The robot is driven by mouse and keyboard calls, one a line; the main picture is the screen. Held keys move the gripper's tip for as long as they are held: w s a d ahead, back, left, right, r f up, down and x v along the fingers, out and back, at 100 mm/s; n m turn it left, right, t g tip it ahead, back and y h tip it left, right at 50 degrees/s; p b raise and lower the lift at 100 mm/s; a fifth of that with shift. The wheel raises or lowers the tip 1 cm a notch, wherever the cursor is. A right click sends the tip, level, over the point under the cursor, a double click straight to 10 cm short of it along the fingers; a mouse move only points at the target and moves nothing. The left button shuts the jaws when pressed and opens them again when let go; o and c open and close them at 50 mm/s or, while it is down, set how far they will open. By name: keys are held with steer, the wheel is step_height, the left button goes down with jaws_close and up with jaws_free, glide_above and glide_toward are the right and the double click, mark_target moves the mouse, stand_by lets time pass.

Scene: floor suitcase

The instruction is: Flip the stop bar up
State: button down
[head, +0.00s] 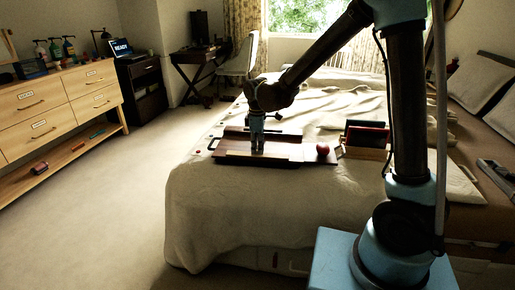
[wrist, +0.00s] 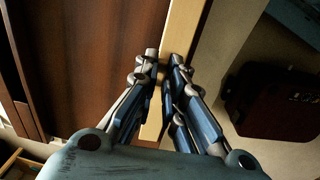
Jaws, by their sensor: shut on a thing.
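The stop bar is a pale wooden strip (wrist: 181,38) along the edge of a dark brown board (wrist: 95,60). In the head view the bar (head: 237,157) lies at the near edge of the board on the bed. My gripper (head: 257,150) points down over the bar. In the wrist view my gripper (wrist: 164,60) has one finger on each side of the strip and is shut on it. The bar looks low and level with the board; the fingers hide part of it.
A red ball (head: 322,148) and a dark divided box (head: 365,138) stand at the board's right. A dark red suitcase (wrist: 282,97) shows beyond the bar in the wrist view. A wooden dresser (head: 62,104) stands at left; the carpet between is clear.

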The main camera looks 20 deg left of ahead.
steer(key=t, duration=0.1)
steer(key=s+t, duration=0.1)
steer(key=t, duration=0.1)
steer(key=s+t+y, duration=0.1)
steer(key=t, duration=0.1)
steer(key=shift+s+d+r, duration=0.1)
steer(key=shift+d+r, duration=0.1)
steer(key=shift+r, duration=0.05)
steer(key=t, duration=0.1)
steer(key=s+t, duration=0.1)
steer(key=t, duration=0.1)
steer(key=shift+y, duration=0.3)
steer(key=shift+s+d+f+t, duration=0.1)
steer(key=shift+s+t, duration=0.15)
steer(key=shift+t, duration=0.5)
steer(key=shift+s+d+f+t, duration=0.1)
steer(key=shift+s+t, duration=0.1)
steer(key=shift+t, duration=0.55)
steer(key=c, duration=1.7)
jaws_free()
steer(key=v, duration=1.2)
steer(key=shift+d+f, duration=0.15)
steer(key=shift+d, duration=0.05)
